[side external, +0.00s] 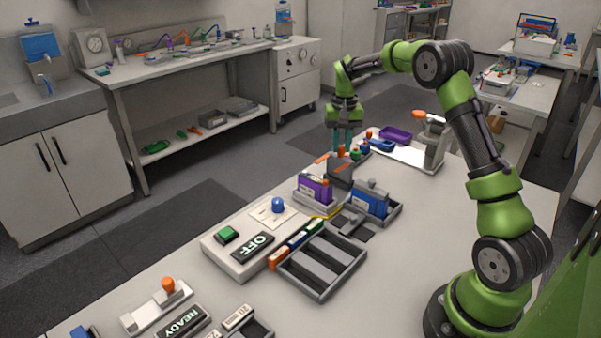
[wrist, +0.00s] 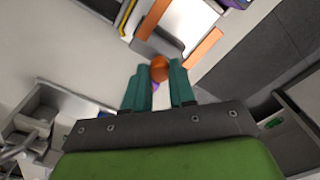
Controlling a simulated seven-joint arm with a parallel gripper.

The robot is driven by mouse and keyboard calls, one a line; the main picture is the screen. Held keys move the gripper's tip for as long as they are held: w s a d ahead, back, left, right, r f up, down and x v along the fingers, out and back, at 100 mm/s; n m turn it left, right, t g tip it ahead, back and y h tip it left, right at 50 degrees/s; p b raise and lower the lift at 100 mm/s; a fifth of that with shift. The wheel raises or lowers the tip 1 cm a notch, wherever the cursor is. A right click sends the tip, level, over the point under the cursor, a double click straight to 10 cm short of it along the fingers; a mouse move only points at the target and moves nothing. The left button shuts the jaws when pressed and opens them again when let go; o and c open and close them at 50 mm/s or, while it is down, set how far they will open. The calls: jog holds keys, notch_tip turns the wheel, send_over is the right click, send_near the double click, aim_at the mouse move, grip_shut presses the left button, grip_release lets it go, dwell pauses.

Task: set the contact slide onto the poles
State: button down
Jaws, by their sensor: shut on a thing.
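My gripper (side external: 342,150) is beyond the dark grey block, with its teal fingers pointing down. The fingers are shut on an orange knob (side external: 341,152). In the wrist view the round orange knob (wrist: 160,68) sits between the fingertips, and a grey bar (wrist: 158,46) shows just beyond it. I take the knob to be the contact slide's handle; the rest of the slide is not clear. The dark grey block (side external: 340,173) stands in front of the gripper, with an orange strip (side external: 322,159) beside it. I cannot make out the poles, or whether the slide touches anything.
A purple cell (side external: 315,189) in a pale holder and a blue cell (side external: 369,198) stand nearer the camera. An OFF display (side external: 252,246), a grey slotted tray (side external: 322,265) and a white fixture with an orange knob (side external: 157,306) lie further forward.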

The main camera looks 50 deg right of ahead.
jog(key=a, duration=0.5)
jog(key=shift+a, duration=0.2)
jog(key=c, duration=1)
grip_release()
jog(key=shift+o, duration=0.3)
jog(key=shift+d+r, duration=0.1)
notch_tip(320, 180, up, 17)
